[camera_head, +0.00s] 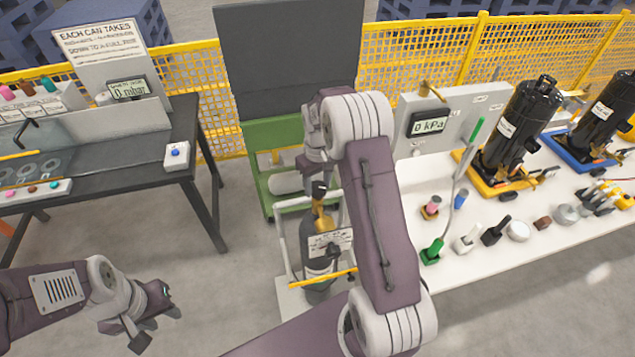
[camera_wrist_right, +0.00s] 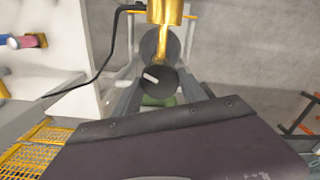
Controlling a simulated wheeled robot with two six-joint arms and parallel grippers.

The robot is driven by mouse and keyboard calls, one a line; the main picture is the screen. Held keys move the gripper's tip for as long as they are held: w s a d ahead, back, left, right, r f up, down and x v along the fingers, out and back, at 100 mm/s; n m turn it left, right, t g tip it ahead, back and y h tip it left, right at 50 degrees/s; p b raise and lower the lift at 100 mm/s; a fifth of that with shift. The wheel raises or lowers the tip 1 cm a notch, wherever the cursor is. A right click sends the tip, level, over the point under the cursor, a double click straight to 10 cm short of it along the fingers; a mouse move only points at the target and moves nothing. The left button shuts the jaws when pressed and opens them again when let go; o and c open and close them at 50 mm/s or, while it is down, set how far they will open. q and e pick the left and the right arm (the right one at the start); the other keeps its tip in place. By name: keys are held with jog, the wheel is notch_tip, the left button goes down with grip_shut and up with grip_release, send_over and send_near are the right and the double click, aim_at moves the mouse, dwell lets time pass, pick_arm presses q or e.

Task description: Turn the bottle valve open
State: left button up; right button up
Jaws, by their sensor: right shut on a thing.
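The grey gas bottle (camera_head: 318,268) stands upright on a small white trolley (camera_head: 291,297) behind a yellow bar. Its brass valve (camera_head: 321,221) carries a black knob (camera_head: 319,189). In the right wrist view the knob (camera_wrist_right: 158,79) shows a white mark tilted toward upper left, beside the brass valve body (camera_wrist_right: 165,12). My right gripper (camera_head: 318,183) comes down from above. Its grey fingers sit on either side of the knob in the right wrist view (camera_wrist_right: 158,88), shut on it. My left gripper (camera_head: 156,325) is open and empty, low at the left, away from the bottle.
A white bench (camera_head: 480,245) with a 0 kPa display (camera_head: 429,125), a black compressor (camera_head: 518,125) and small parts stands right. A dark table (camera_head: 130,165) stands left. A black hose (camera_wrist_right: 100,68) runs from the valve. A green-framed board (camera_head: 270,135) stands behind.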

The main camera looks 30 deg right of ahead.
aim_at(317, 187)
jog(key=n+p, duration=0.1)
jog(key=n, duration=0.4)
jog(key=shift+r+n, duration=0.1)
jog(key=shift+n, duration=0.2)
jog(key=n+p, duration=0.1)
jog(key=n, duration=0.4)
jog(key=shift+n, duration=0.6)
jog(key=o, duration=1.4)
jog(key=shift+c, duration=0.2)
notch_tip(317, 187, up, 9)
jog(key=b, duration=0.2)
